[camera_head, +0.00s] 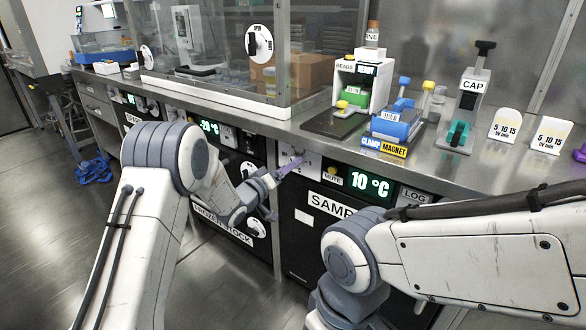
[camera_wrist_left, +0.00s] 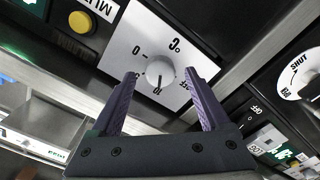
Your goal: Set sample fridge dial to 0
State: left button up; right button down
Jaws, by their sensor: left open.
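The sample fridge (camera_head: 325,240) stands under the bench, its green display (camera_head: 370,186) reading 10 °C. Its dial is a small round grey knob (camera_wrist_left: 159,72) on a white plate (camera_wrist_left: 145,40) marked 0, 10 and °C. The knob's mark seems to point towards 10. My left gripper (camera_head: 284,169) is at the plate in the head view, hiding part of it. In the left wrist view its purple fingers (camera_wrist_left: 160,78) are open, one on each side of the knob, with gaps between. My right arm shows at the right; its gripper is out of view.
A yellow MUTE button (camera_wrist_left: 80,22) is beside the dial plate. A neighbouring freezer (camera_head: 222,222) has a -20 °C display and its own white dial. The bench above holds a bead dispenser (camera_head: 362,85), a magnet block (camera_head: 396,126) and a capper (camera_head: 464,110).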

pick_arm(q)
jog(key=shift+x, duration=1.05)
jog(key=shift+c, duration=0.3)
jog(key=c, duration=1)
jog(key=shift+d, duration=0.25)
grip_shut()
jog(key=shift+a, duration=0.25)
